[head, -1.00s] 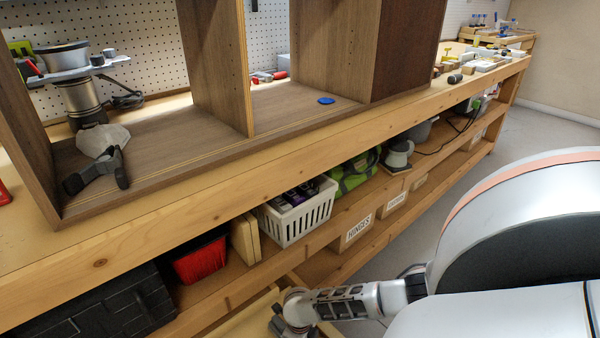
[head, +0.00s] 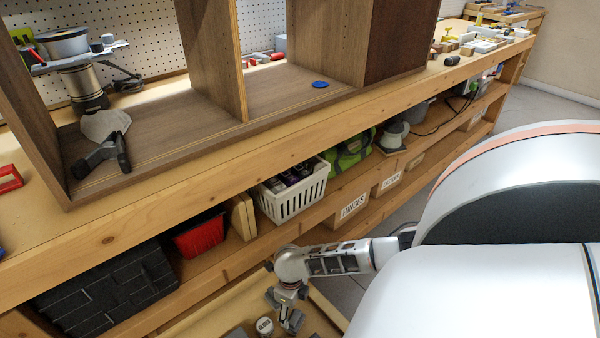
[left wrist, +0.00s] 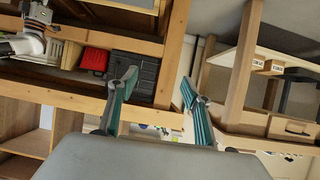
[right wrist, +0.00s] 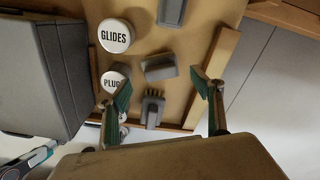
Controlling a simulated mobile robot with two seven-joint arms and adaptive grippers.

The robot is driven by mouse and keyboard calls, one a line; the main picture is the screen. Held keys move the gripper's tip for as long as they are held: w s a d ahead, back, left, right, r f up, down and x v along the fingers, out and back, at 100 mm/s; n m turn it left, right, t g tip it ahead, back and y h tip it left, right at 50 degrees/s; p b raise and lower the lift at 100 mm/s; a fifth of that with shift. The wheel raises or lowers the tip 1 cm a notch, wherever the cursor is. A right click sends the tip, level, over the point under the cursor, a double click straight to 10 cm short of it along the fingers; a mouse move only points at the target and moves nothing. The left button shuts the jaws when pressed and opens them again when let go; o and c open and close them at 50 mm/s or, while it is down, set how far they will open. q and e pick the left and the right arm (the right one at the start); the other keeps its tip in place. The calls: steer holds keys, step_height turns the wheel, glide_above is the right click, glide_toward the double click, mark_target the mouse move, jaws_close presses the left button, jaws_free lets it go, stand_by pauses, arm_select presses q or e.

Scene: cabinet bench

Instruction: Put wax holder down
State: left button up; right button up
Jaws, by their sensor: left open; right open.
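No thing in view can be surely named the wax holder. My right gripper (head: 284,310) is open above a shallow wooden tray. In the right wrist view my right gripper (right wrist: 162,90) has nothing between its fingertips. Below it lie a grey comb-like piece (right wrist: 152,111), a grey block (right wrist: 160,67) and another grey piece (right wrist: 172,12). Beside them are a white round tin marked GLIDES (right wrist: 115,36) and a partly hidden tin marked PLUG (right wrist: 113,78). My left gripper (left wrist: 158,82) is open and empty in the left wrist view; the head view does not show it.
The wooden bench (head: 220,163) carries an open cabinet with a black clamp (head: 104,158) and a blue disc (head: 320,84). The lower shelf holds a black case (head: 110,290), a red bin (head: 200,236) and a white basket (head: 294,194). The tray's wooden rim (right wrist: 220,55) is close to my right fingers.

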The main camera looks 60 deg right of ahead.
mark_target(293, 316)
step_height(293, 316, up, 4)
steer(key=shift+w+p, duration=0.1)
steer(key=shift+p, duration=0.45)
steer(key=shift+r, duration=0.15)
arm_select(q)
steer(key=shift+s+a+f, duration=0.4)
steer(key=shift+a+f, duration=0.25)
steer(key=shift+f, duration=0.05)
steer(key=shift+r, duration=0.15)
arm_select(e)
steer(key=shift+a, duration=0.1)
